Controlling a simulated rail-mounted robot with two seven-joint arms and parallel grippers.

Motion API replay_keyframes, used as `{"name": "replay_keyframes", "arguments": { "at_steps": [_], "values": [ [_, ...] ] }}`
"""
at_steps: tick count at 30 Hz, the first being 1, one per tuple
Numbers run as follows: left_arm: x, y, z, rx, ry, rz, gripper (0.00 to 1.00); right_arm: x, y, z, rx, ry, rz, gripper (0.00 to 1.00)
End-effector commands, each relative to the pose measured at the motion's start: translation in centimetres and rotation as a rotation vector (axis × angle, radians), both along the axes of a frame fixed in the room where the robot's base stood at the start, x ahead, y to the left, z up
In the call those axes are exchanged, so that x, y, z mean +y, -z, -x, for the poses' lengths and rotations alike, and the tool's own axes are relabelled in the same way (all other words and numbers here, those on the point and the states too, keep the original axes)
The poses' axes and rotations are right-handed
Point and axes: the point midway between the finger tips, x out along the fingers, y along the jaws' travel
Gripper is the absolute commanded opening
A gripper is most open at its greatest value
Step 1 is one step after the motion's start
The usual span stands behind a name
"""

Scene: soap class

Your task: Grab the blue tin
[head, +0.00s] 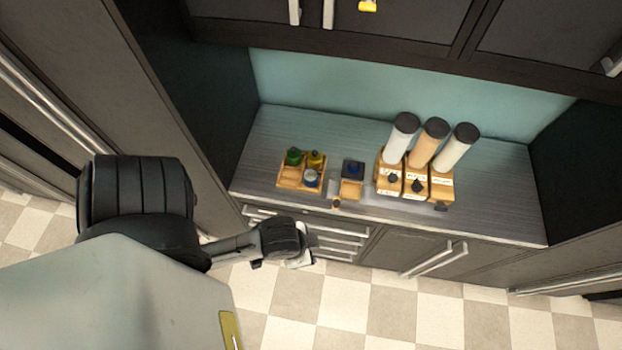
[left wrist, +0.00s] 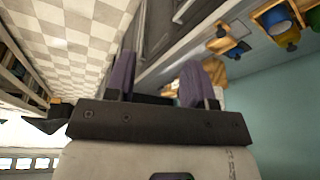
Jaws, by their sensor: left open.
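A small round tin with a pale top (head: 311,178) stands in the front right of a wooden tray (head: 287,184) on the counter; its blue side shows in the left wrist view (left wrist: 279,21). A dark blue item (head: 353,168) sits in a dark square holder to the right of the tray; I cannot tell exactly what it is. My left gripper (head: 300,259) is open and empty, in front of the drawers and apart from the tray. Its two purple-grey fingers (left wrist: 158,80) are spread in the left wrist view. My right gripper is not in view.
A green bottle (head: 293,156) and a yellow bottle (head: 315,159) share the tray. A small wooden box (head: 351,190) lies to its right. Three tall dark-lidded dispensers (head: 430,142) stand further right. Drawer handles (head: 335,241) stick out below the counter; upper cabinets hang above.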

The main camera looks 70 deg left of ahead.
Motion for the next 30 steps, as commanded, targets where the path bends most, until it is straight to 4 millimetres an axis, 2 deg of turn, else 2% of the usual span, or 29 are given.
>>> {"name": "replay_keyframes", "arguments": {
  "at_steps": [11,24,30],
  "values": [
    [0.00,0.00,0.00,0.000,0.000,0.000,0.49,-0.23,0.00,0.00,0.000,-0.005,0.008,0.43],
    [0.00,0.01,0.00,0.000,0.000,0.000,0.90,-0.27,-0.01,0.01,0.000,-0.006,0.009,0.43],
    [0.00,0.06,-0.02,0.000,0.000,0.000,0.90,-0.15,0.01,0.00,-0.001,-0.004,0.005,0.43]
  ]
}}
